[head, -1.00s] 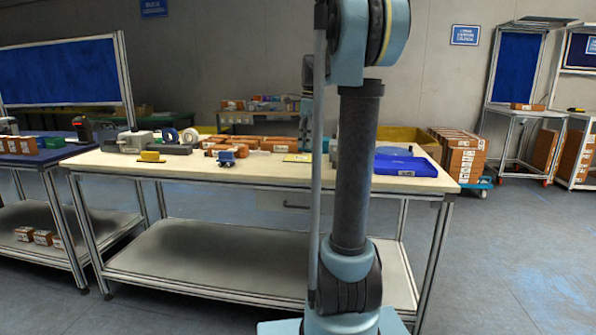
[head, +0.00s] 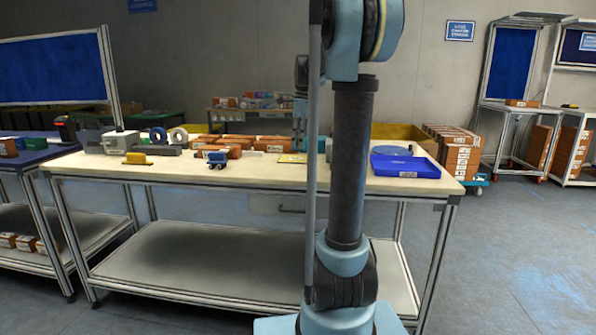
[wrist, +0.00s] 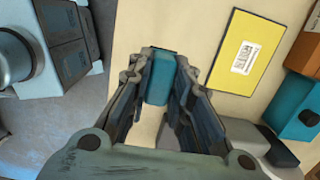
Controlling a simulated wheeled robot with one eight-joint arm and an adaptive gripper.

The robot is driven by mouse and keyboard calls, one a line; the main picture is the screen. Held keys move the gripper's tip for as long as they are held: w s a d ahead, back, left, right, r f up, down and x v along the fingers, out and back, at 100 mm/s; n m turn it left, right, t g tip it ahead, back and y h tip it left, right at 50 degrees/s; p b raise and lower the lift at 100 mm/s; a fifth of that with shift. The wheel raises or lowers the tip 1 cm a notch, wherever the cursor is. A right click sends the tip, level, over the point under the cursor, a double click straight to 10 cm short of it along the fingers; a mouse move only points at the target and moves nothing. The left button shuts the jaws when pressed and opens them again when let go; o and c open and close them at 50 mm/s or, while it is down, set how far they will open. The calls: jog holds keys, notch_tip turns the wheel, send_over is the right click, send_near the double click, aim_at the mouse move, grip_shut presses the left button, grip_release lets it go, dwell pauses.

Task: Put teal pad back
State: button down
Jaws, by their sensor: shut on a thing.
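In the wrist view the teal pad (wrist: 160,79), a small upright-looking block, sits between the fingertips of my gripper (wrist: 159,82). My gripper is shut on it, with the fingers along both its sides. It is over the cream tabletop; whether the pad touches the top I cannot tell. A yellow card (wrist: 245,52) with a white barcode label lies to the right of the pad. In the head view the same card (head: 292,158) lies on the workbench (head: 250,173), and my arm largely hides the gripper and pad.
A blue block with a dark round spot (wrist: 300,104) is right of the card in the wrist view. Orange boxes (head: 237,143), a yellow block (head: 136,158) and tape rolls (head: 178,137) stand on the bench's left and middle. A blue tray (head: 405,167) is at the right.

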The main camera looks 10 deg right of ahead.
jog(key=shift+f, duration=4.3)
jog(key=shift+f, duration=0.1)
jog(key=c, duration=1.4)
grip_release()
jog(key=shift+c, duration=0.2)
jog(key=r, duration=0.4)
jog(key=d+r, duration=0.1)
jog(key=r, duration=0.7)
jog(key=shift+s+d, duration=0.2)
jog(key=shift+s, duration=0.05)
jog(key=s+f+n+t, duration=0.1)
jog(key=s+f+n, duration=1)
jog(key=s, duration=0.6)
jog(key=s+a+f+n+h, duration=0.1)
jog(key=s+f+n, duration=1)
jog(key=s+f, duration=0.5)
jog(key=shift+s+a+f+t, duration=0.15)
jog(key=shift+s+t, duration=0.25)
jog(key=shift+s, duration=0.3)
